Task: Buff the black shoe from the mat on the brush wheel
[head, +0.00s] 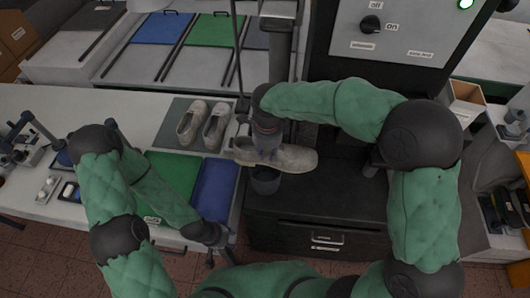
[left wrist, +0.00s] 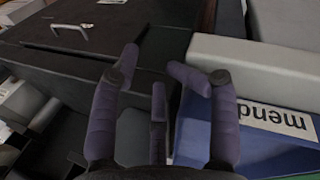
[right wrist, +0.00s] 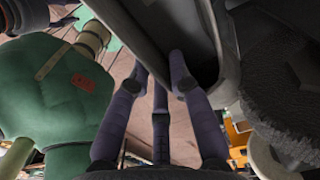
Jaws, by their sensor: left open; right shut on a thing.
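My right gripper (head: 268,155) is shut on a grey-beige shoe (head: 290,158), held roughly level above the dark cabinet; its toe points right in the head view. In the right wrist view the shoe (right wrist: 180,25) passes over the fingers, beside a fuzzy grey round brush (right wrist: 282,85). I cannot tell whether they touch. The grey mat (head: 172,138) holds two beige shoes (head: 192,122), side by side. I see no shoe that is clearly black. My left gripper (head: 222,250) is open and empty, low at the table's front edge; its fingers also show in the left wrist view (left wrist: 160,85).
A green tray (head: 170,172) and a blue tray (head: 215,185) lie on the white table; the blue one's label reads "mend" in the left wrist view. A switch panel (head: 395,28) with a knob and lit green lamp stands behind.

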